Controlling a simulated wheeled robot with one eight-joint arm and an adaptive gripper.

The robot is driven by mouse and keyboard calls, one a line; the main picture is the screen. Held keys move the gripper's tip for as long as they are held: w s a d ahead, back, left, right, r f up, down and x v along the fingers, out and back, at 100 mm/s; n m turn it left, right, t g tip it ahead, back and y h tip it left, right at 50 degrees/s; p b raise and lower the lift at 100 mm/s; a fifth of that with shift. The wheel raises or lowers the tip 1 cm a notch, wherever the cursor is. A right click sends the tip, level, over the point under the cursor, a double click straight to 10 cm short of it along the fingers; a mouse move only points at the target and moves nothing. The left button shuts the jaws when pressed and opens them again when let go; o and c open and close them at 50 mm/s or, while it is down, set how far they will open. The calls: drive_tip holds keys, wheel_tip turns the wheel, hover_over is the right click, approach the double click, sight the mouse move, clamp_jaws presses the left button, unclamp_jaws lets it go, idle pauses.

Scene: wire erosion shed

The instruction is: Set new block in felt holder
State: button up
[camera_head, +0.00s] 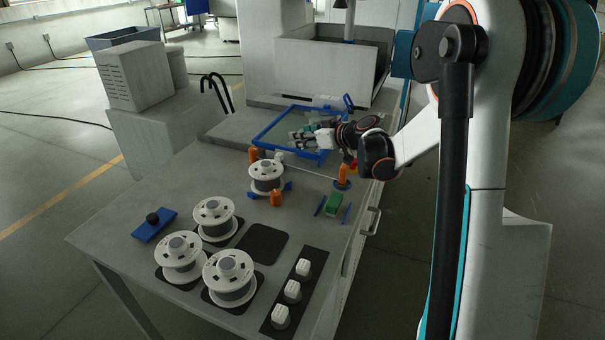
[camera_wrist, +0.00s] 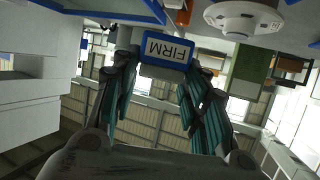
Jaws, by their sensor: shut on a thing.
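My gripper (camera_head: 300,137) is over the back part of the bench, by the blue frame. In the wrist view my gripper (camera_wrist: 160,72) has a block (camera_wrist: 167,50) between its fingertips, with a blue-edged face marked FIRM; the lettering is upside down. The fingers hide its sides, and it is too small to make out in the head view. A green block (camera_head: 333,204) lies on the bench between two blue bars (camera_head: 319,206). Which part is the felt holder I cannot tell for sure.
A blue frame (camera_head: 264,132) lies at the back. A spool (camera_head: 266,178) stands near orange posts (camera_head: 343,176), with a thin wire beside it. Several more spools (camera_head: 179,258) stand at the front, by white pieces on a black strip (camera_head: 269,328). A dark pad (camera_head: 262,243) is bare.

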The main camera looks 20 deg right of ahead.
wheel_tip(320, 180, down, 12)
drive_tip(key=b, duration=0.3)
drive_tip(key=shift+f+b, duration=0.25)
drive_tip(key=shift+b, duration=0.15)
drive_tip(key=shift+r, duration=0.1)
drive_tip(key=o, duration=0.7)
drive_tip(key=shift+o, duration=0.4)
